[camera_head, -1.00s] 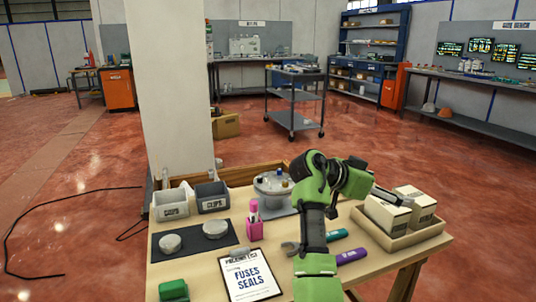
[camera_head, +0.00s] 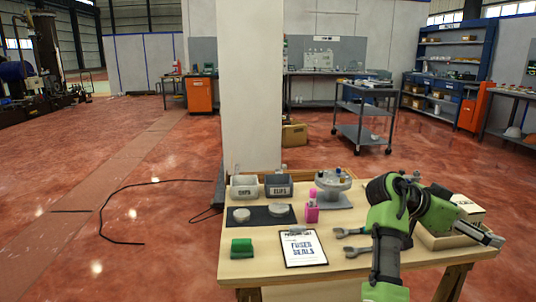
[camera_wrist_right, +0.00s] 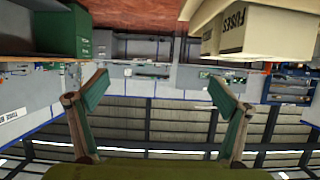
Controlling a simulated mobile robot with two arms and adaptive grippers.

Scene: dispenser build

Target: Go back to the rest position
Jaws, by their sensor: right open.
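My right arm (camera_head: 392,225) is green and dark grey and reaches over the right part of the wooden table (camera_head: 350,266). My right gripper (camera_head: 492,239) is at the table's right side, close to the boxes there. In the right wrist view my right gripper (camera_wrist_right: 165,92) has its two fingers wide apart with nothing between them. A cream box marked FUSES (camera_wrist_right: 268,30) shows beyond the fingers at the upper right of that view. My left gripper is not in the head view.
The table holds a light bin (camera_head: 244,192), a dark bin (camera_head: 278,191), a dark mat (camera_head: 262,222) with pale discs, a pink bottle (camera_head: 312,212), a clipboard (camera_head: 303,249), a green block (camera_head: 241,247) and wrenches (camera_head: 346,232). A white pillar (camera_head: 250,90) stands behind. Open red floor lies left.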

